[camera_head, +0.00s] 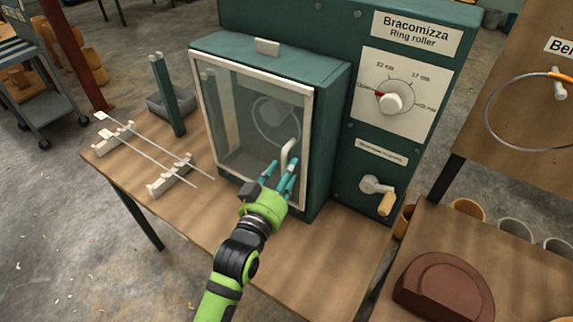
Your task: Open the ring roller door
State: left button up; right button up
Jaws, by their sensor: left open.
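The ring roller (400,150) is a dark green machine labelled "Bracomizza Ring roller" on a wooden table. Its door (222,105) is a clear pane in a pale frame on the front of the green housing, and it looks shut. A light curved handle (289,155) stands out near the door's lower right. My left gripper (281,172) is open, with its teal fingers just below the handle, in front of the door. I cannot tell whether a finger touches the handle. A ring shape shows dimly behind the pane. My right gripper is not in view.
A dial (391,102) and a crank with a wooden grip (386,203) sit on the machine's right panel. Thin rods on white holders (165,184) and a green post (166,95) stand left of the door. The table's front (225,225) is mostly clear.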

pick_arm(q)
jog(key=shift+w+d, duration=0.25)
jog(key=shift+w, duration=0.45)
grip_shut()
jog(key=shift+s, duration=0.1)
